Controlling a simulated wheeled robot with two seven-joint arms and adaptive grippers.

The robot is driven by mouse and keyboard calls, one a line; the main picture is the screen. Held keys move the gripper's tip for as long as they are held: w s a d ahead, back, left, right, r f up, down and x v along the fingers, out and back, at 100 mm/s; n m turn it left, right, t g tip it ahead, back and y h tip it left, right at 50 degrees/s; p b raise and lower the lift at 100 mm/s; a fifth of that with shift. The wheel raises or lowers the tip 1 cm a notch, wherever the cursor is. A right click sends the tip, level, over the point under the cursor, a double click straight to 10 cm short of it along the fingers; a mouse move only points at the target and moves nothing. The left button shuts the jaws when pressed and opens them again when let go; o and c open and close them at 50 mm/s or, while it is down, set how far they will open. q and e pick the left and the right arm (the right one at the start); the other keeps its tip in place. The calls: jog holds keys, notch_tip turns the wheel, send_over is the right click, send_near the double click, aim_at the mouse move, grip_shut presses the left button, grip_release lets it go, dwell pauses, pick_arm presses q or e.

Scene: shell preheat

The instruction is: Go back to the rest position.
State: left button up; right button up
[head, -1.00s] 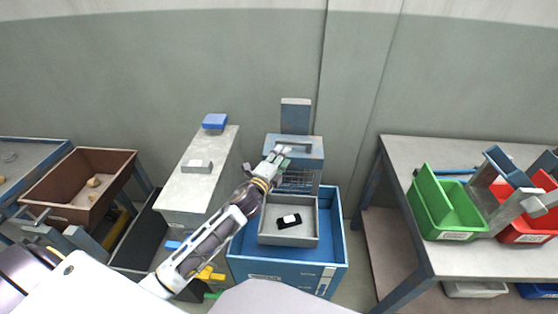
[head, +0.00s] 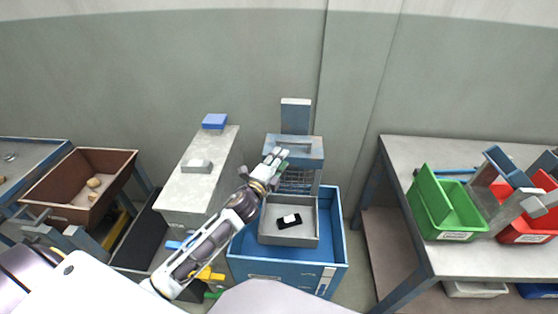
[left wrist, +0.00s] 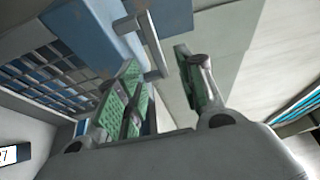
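My left gripper (head: 275,158) is raised in front of the blue box-like unit (head: 312,150) with a wire grid under it. In the left wrist view its green-padded fingers (left wrist: 160,88) stand apart with nothing between the pads. A grey bar handle (left wrist: 152,45) on the blue unit shows just beyond the fingers, and I cannot tell whether they touch it. A grey tray (head: 268,238) sits in front of the unit and holds a black piece with a white label (head: 289,221). My right gripper is not in view.
The tray stands on a blue cart (head: 290,270). To the left are a grey cabinet (head: 180,187) with a blue block (head: 214,121) and a brown bin (head: 50,193). To the right, a table (head: 400,155) bears green (head: 430,205) and red (head: 537,230) bins.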

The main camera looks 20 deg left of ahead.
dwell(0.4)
pick_arm(q)
jog(key=s+a+f+n+g+y, duration=0.35)
jog(key=s+f+n+g, duration=0.35)
jog(key=s+f+n, duration=0.3)
jog(key=s+d+f+n+g+h, duration=0.15)
jog(key=s+n+g, duration=0.25)
jog(key=s, duration=0.6)
jog(key=s+d+f+n+g, duration=0.2)
jog(key=s+d+n+g, duration=0.1)
jog(key=s, duration=0.7)
notch_tip(320, 180, down, 32)
jog(key=s+a+g, duration=0.1)
jog(key=a+g, duration=0.1)
jog(key=s+a+f, duration=0.4)
jog(key=s+f, duration=0.5)
jog(key=s, duration=0.1)
jog(key=s+a+f+p, duration=0.1)
jog(key=s+a+f, duration=0.3)
jog(key=s+f, duration=0.6)
jog(key=shift+s+a+g+y, duration=0.2)
jog(key=shift+s+g+y, duration=0.1)
jog(key=shift+s, duration=0.15)
